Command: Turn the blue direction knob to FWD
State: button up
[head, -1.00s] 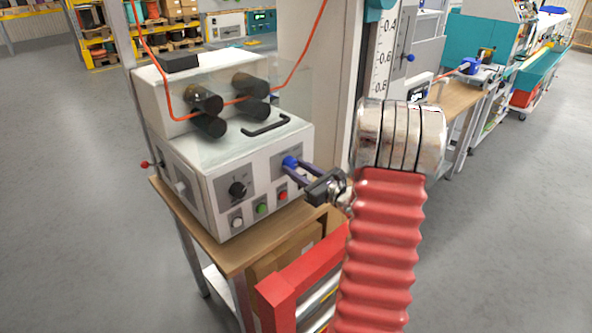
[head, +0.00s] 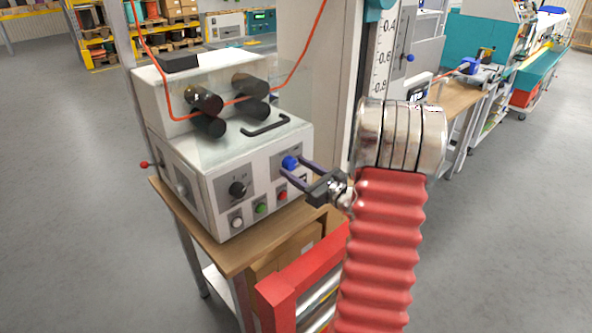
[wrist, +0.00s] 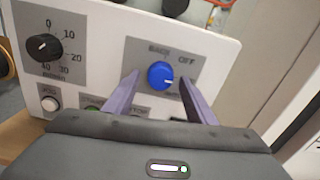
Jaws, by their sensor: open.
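The blue direction knob (wrist: 160,74) sits on a grey plate on the white machine's front panel. It also shows in the head view (head: 289,162). Its white mark points to the right and slightly down in the wrist view. BACK is printed at its upper left and OFF at its upper right; a label below the knob is too small to read. My gripper (wrist: 160,78) is open, with one purple finger on each side of the knob. In the head view my gripper (head: 293,167) is at the knob. I cannot tell whether either finger touches it.
A black dial (head: 237,189) and white, green and red buttons (head: 261,208) are on the same panel. Black rollers (head: 207,101) with an orange cable are above. The red frame (head: 290,285) stands below my arm.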

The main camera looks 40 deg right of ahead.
jog(key=s, duration=1.3)
jog(key=shift+s+d, duration=0.2)
jog(key=shift+s, duration=0.05)
